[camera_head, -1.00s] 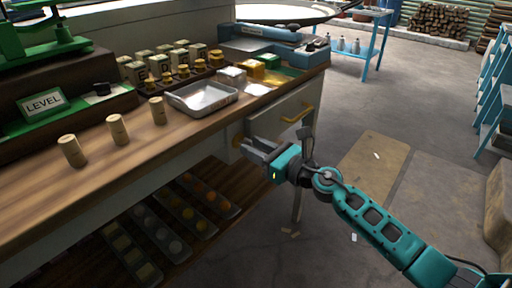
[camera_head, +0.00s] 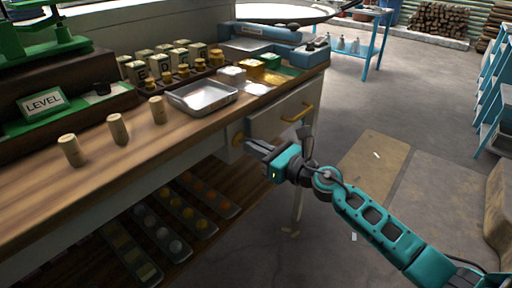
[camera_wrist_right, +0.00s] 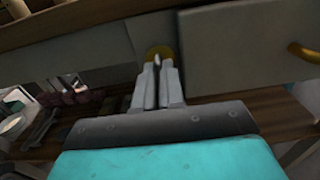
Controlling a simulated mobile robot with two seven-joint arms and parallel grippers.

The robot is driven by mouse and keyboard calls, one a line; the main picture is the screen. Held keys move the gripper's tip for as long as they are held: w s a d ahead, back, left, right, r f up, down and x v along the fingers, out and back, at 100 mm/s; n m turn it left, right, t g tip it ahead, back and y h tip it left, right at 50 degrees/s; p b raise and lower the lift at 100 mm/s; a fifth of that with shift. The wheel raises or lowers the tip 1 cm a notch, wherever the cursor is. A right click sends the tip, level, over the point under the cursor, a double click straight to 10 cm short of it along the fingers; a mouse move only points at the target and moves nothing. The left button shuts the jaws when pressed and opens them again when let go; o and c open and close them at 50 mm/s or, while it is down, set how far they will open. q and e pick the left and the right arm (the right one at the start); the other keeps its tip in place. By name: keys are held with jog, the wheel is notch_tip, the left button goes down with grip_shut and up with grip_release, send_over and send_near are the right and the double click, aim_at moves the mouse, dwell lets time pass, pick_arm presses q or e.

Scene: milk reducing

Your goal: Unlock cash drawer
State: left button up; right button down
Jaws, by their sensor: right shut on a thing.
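The cash drawer (camera_head: 282,117) is a grey front with a yellow handle, set under the right end of the wooden counter; it looks closed. A round brass lock plate (camera_head: 238,139) sits on the grey panel left of the drawer and shows in the wrist view (camera_wrist_right: 160,51). My right gripper (camera_head: 252,146) is at this plate. In the wrist view its fingers (camera_wrist_right: 158,78) are shut on a small silver piece, seemingly a key (camera_wrist_right: 157,62), in front of the brass. Whether the key is inside the lock is hidden. My left gripper is not in view.
The counter (camera_head: 150,135) holds a metal tray (camera_head: 203,96), wooden cylinders (camera_head: 118,129) and several small boxes. A lower shelf (camera_head: 215,178) with rows of round pieces lies under the counter. The floor to the right is open.

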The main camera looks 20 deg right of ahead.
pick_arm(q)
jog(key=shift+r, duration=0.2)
pick_arm(e)
jog(key=shift+m, duration=0.3)
jog(key=m+p, duration=0.3)
jog(key=m, duration=0.4)
jog(key=m+p, duration=0.3)
jog(key=m, duration=0.5)
jog(key=shift+w+d+p, duration=0.15)
jog(key=shift+p, duration=0.25)
jog(key=shift+f+m, duration=0.1)
jog(key=shift+m, duration=0.5)
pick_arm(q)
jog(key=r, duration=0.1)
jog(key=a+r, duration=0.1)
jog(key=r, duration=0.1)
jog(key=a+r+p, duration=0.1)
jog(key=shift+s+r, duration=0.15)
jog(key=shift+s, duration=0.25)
pick_arm(e)
jog(key=shift+m, duration=0.5)
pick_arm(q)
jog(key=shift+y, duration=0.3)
pick_arm(e)
jog(key=shift+f, duration=0.1)
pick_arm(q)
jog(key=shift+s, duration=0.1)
